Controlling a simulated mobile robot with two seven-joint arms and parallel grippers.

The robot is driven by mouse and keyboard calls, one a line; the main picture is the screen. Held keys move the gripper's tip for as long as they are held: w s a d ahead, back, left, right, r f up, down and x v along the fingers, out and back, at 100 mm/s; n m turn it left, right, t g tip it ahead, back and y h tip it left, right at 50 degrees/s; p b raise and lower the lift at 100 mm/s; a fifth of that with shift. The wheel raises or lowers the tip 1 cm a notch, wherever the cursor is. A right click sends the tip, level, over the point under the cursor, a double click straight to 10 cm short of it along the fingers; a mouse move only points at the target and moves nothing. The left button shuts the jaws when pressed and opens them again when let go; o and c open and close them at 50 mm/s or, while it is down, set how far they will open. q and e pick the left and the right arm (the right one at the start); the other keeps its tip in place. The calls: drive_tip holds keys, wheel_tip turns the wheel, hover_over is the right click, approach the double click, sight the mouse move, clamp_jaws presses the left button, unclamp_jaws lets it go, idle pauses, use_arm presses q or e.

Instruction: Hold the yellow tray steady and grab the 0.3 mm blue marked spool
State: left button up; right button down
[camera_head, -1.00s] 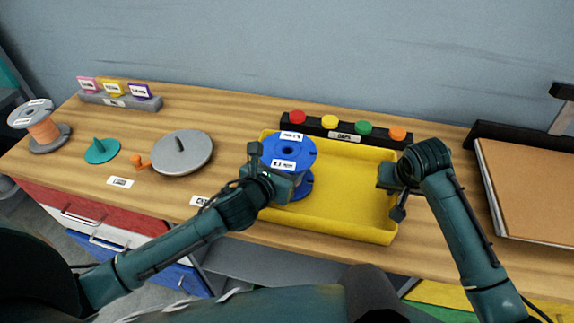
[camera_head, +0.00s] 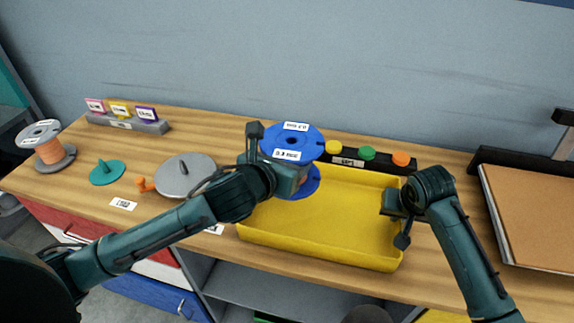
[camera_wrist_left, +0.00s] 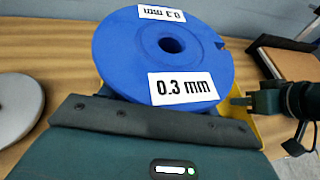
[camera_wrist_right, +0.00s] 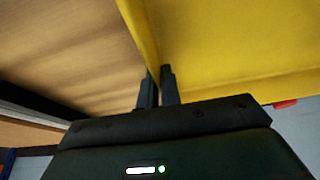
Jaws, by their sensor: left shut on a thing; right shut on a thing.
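The blue spool (camera_head: 312,142) has labels on its top flange that read 0.3 mm in the left wrist view (camera_wrist_left: 205,65). My left gripper (camera_head: 288,172) is shut on the spool between its flanges and holds it upright above the left part of the yellow tray (camera_head: 335,225). Its fingertips are hidden by the spool. The tray is otherwise empty and lies on the wooden bench. My right gripper (camera_head: 392,203) is shut on the tray's right wall, which shows between its fingers (camera_wrist_right: 157,88) in the right wrist view.
A rack with coloured buttons (camera_head: 368,154) stands behind the tray, partly hidden by the spool. A grey disc (camera_head: 190,170), an orange piece (camera_head: 144,184), a teal cone (camera_head: 108,172) and a copper-coloured spool (camera_head: 50,150) are at left. A dark-framed board (camera_head: 530,205) is at right.

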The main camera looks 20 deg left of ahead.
use_arm(q)
drive_tip(key=shift+r, duration=0.15)
use_arm(e)
drive_tip(key=c, duration=1.5)
unclamp_jaws()
drive_tip(key=v, duration=1.2)
drive_tip(key=shift+s, duration=0.1)
